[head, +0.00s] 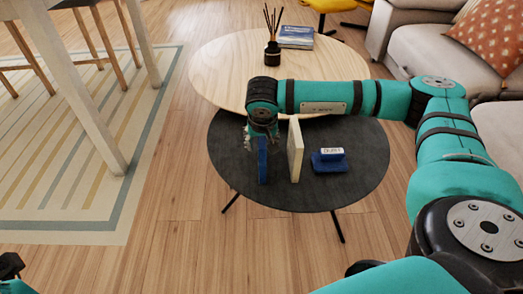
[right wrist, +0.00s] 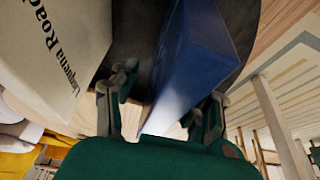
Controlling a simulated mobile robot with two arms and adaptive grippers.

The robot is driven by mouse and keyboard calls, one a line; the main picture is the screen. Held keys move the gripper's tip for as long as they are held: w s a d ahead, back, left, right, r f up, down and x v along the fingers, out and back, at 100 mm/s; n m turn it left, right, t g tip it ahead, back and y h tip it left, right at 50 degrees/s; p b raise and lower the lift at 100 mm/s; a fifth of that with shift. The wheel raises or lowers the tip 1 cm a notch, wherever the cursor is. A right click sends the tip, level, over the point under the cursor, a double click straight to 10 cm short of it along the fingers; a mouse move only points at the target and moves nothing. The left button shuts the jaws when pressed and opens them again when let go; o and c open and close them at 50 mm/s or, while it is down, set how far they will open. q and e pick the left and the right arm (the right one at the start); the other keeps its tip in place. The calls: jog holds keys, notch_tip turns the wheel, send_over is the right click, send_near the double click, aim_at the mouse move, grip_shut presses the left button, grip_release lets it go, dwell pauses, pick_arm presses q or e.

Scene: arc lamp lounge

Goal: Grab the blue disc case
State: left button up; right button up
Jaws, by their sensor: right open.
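The blue disc case (head: 262,165) stands upright on its edge on the dark round table (head: 228,160), left of a cream book. My right gripper (head: 260,137) points down over the top of the case. In the right wrist view the blue disc case (right wrist: 200,55) lies between the two spread fingers of the right gripper (right wrist: 163,103). The jaws are open, with a gap beside the case on the left finger's side; contact on the other side is unclear. A dark part of my left arm (head: 11,266) shows at the lower left corner, too little to judge its jaws.
The cream book (head: 295,150) stands upright close to the right of the case; it also shows in the right wrist view (right wrist: 55,50). A blue stand with a label (head: 328,162) sits further right. A pale wood table (head: 215,70) holds a reed diffuser (head: 272,52) and books (head: 297,37).

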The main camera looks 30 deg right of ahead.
jog(key=shift+c, duration=0.2)
grip_shut()
dwell(0.3)
